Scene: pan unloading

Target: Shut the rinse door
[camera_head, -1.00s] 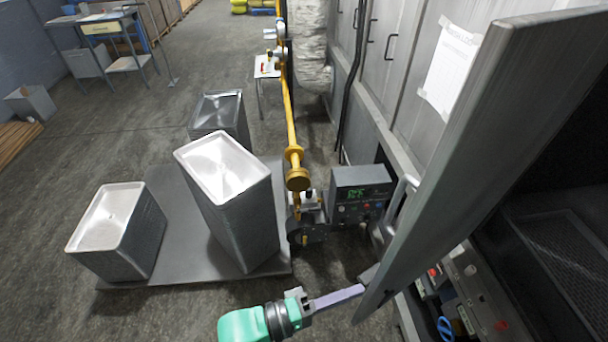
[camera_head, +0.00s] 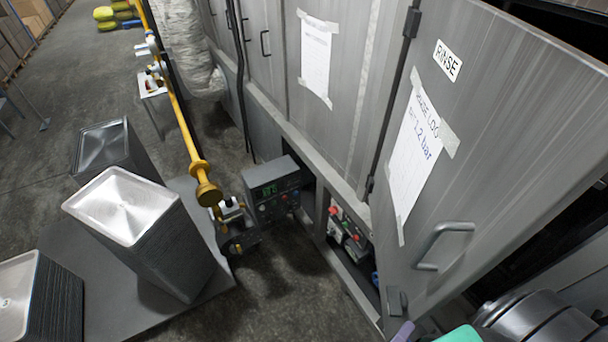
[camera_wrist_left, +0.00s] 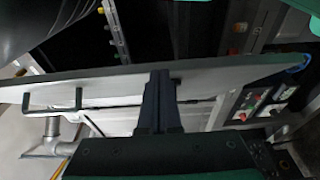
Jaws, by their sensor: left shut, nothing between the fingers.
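The rinse door (camera_head: 490,130) is a grey metal panel marked RINSE, with a taped paper log and a bar handle (camera_head: 445,245). It stands partly open at the right, with its outer face showing and dark space beyond its far edge. My left gripper (camera_head: 397,301) is at the door's lower part, left of the handle. In the left wrist view the dark fingers of my left gripper (camera_wrist_left: 160,90) are shut and empty, with their tips at the door panel (camera_wrist_left: 230,78). I cannot tell if they press on it. The handle (camera_wrist_left: 55,98) also shows there. My right gripper is not in view.
Stacks of metal pans (camera_head: 140,230) stand on a low platform (camera_head: 215,282) at the left. A control box (camera_head: 272,188) and yellow pipe (camera_head: 180,115) are beside the machine. An open bay with red buttons (camera_head: 345,235) lies below the closed panels.

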